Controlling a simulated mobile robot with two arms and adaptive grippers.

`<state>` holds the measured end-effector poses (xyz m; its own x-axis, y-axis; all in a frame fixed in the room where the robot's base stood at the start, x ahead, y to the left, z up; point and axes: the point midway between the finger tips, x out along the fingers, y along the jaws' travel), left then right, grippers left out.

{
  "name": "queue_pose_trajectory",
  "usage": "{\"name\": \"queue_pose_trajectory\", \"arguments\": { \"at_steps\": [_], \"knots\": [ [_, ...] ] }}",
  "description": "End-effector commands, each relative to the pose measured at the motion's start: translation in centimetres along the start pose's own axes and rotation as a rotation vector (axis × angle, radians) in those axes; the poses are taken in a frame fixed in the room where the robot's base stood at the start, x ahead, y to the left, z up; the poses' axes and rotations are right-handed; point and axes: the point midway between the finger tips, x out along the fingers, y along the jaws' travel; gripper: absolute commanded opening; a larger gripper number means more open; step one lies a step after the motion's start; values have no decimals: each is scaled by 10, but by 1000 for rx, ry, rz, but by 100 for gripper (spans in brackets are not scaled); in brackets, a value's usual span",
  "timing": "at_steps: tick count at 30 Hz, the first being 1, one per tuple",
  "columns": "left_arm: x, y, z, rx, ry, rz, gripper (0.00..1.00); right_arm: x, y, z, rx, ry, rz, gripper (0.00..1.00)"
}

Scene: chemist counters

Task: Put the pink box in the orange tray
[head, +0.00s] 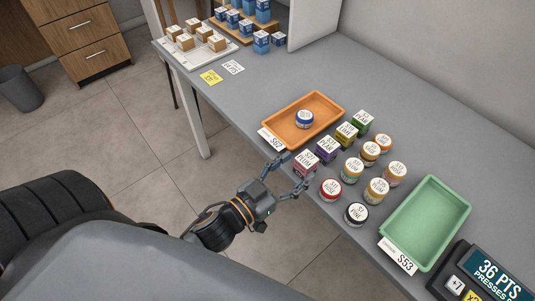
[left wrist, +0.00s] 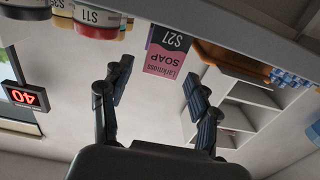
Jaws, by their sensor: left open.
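The pink box (head: 306,165) stands on the grey counter near its front edge, at the left end of the front row of goods. In the left wrist view the pink box (left wrist: 164,60) appears upside down, with a label reading S27. My left gripper (head: 291,172) is open and empty, its fingers pointing at the box from the front edge. In the left wrist view the box lies ahead, between the spread fingers (left wrist: 157,76). My right gripper is out of view.
A purple box (head: 327,149) stands close behind the pink box, with yellow and green boxes beyond. A red jar (head: 330,189) and several other jars are to the right. A green tray (head: 430,222) lies farther right.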

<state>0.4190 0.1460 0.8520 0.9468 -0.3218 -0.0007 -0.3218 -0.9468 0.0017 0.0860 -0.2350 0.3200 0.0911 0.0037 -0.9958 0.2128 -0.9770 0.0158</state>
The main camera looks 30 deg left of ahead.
Motion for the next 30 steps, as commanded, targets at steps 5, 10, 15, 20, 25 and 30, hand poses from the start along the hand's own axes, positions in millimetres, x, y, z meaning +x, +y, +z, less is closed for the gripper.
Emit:
{"name": "queue_pose_trajectory", "arguments": {
  "at_steps": [5, 10, 15, 20, 25, 30],
  "knots": [
    [-41, 0, 2, -1, -5, -1, 61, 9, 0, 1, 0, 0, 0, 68],
    [-71, 0, 2, 0, -4, -2, 61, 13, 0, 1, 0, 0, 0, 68],
    [-88, 0, 0, 0, -2, -1, 61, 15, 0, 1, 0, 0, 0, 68],
    [-94, 0, -1, 1, 1, -1, 61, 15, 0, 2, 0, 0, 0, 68],
    [-94, 0, -1, 1, 0, -1, 61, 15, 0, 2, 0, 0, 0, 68],
    [-92, -9, 48, -6, -84, -34, 61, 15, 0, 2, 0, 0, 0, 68]
  ]
}}
